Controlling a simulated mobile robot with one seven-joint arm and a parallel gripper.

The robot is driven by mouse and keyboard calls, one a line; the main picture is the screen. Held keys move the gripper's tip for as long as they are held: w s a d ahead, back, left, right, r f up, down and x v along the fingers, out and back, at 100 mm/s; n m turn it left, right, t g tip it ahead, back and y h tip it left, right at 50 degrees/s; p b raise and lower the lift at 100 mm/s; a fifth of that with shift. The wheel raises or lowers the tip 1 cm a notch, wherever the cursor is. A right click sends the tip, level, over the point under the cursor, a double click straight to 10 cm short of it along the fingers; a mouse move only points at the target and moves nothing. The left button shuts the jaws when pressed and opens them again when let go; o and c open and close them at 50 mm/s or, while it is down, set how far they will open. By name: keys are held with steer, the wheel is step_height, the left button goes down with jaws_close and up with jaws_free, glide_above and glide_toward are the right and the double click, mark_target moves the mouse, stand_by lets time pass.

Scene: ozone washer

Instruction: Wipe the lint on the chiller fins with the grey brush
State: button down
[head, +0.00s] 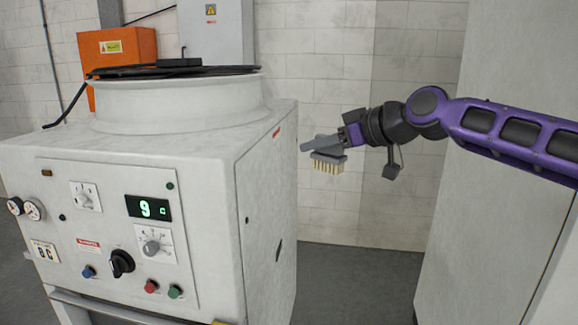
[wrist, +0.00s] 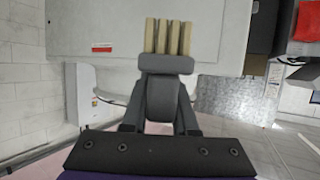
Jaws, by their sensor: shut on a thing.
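The grey brush (head: 327,160) is in my gripper (head: 346,140), with its tan bristles pointing down in the head view. In the wrist view the brush (wrist: 167,64) shows between the fingers of my gripper (wrist: 160,122), its bristles toward the top of the picture. My gripper is shut on it. The white chiller (head: 268,200) stands to the left of the brush, with a gap between them in the head view. The fins and lint cannot be made out in the head view. A mottled grey metal panel (wrist: 232,98) shows in the wrist view; I cannot tell whether it is the fins.
The chiller's front has a control panel (head: 112,225) with knobs and a lit display. A round housing (head: 170,103) sits on top. An orange box (head: 130,45) is behind. A tall pale cabinet (head: 470,220) stands at right. Bare floor (head: 355,270) lies between cabinet and chiller.

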steer(key=w+d+f+m+t+h, duration=0.1)
steer(key=d+f+m+h, duration=0.1)
steer(key=f, duration=0.6)
steer(key=w+d+f+m+t+h, duration=0.2)
steer(key=d+f+m+h, duration=0.1)
steer(key=f, duration=0.5)
steer(key=w+d+f+m+t+h, duration=0.1)
steer(key=d+f+m+h, duration=0.2)
steer(key=f, duration=0.6)
steer(key=shift+w+d+m+t+h, duration=0.2)
steer(key=shift+w+m+t+h, duration=0.1)
steer(key=shift+m+h, duration=0.7)
steer(key=shift+r, duration=0.25)
steer(key=shift+s+a, duration=0.1)
steer(key=shift+a, duration=0.05)
